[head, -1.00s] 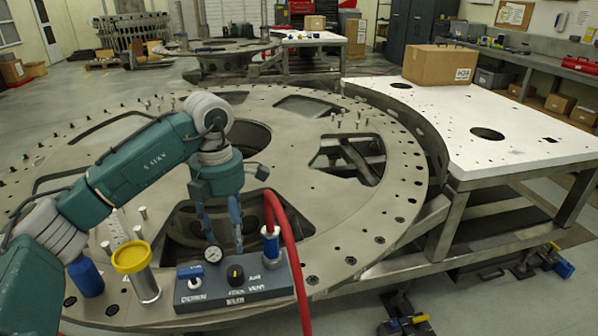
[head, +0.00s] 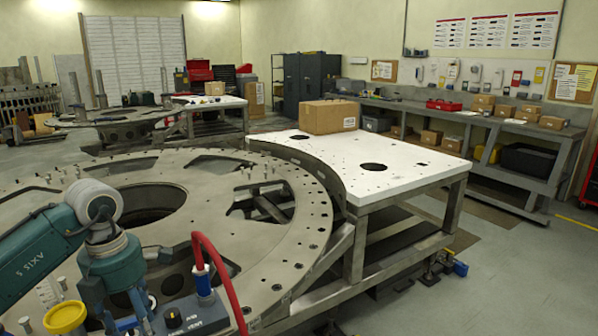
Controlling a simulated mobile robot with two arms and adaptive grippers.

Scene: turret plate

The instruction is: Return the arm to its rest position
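My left arm (head: 50,250) comes in from the left in the head view, over the big round turret plate (head: 290,215). Its gripper (head: 126,312) points down near the bottom edge, beside the control box (head: 190,318) with its black knob. The two fingers stand apart with nothing seen between them. Their tips are low in the picture and partly hard to make out. My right arm and gripper are not in view.
A red hose (head: 225,270) rises from the blue fitting on the box. A yellow-capped cylinder (head: 66,317) stands at the lower left. To the right is a white-topped table (head: 400,175) with a cardboard box (head: 328,116). Open floor (head: 500,270) lies at the lower right.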

